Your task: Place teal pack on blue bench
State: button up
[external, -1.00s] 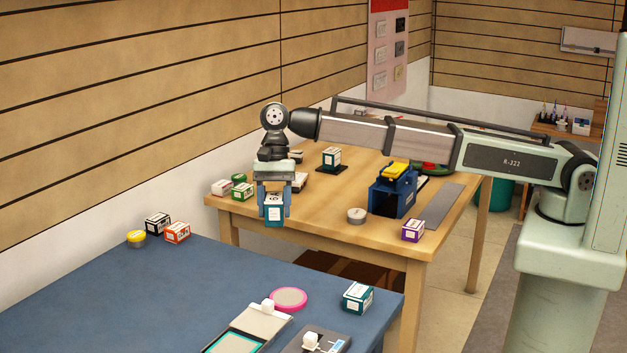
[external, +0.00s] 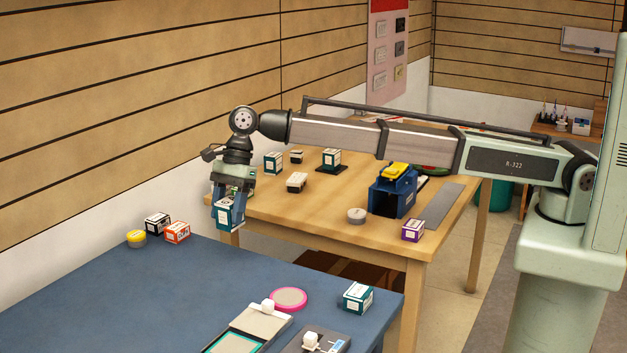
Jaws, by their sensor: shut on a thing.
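My gripper (external: 229,207) is shut on a teal pack (external: 229,216), a small box with a white label. It holds the pack up in the air, slightly tilted, in front of the wooden table's near left corner and by the far edge of the blue bench. The blue bench (external: 120,300) fills the lower left of the external view. A second teal pack (external: 356,298) sits on the bench near its right corner. Another teal-green box (external: 273,162) stands on the wooden table behind the gripper.
The bench holds a black box (external: 157,223), an orange box (external: 177,232), a yellow-lidded jar (external: 136,238), a pink round dish (external: 289,299) and an open flat case (external: 248,328). The bench's middle left is clear. The wooden table (external: 320,215) holds a purple box (external: 413,230) and a blue holder (external: 393,190).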

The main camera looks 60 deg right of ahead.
jog(key=shift+f, duration=4.95)
jog(key=shift+f, duration=0.1)
jog(key=o, duration=1)
jog(key=shift+o, duration=0.2)
jog(key=v, duration=1.2)
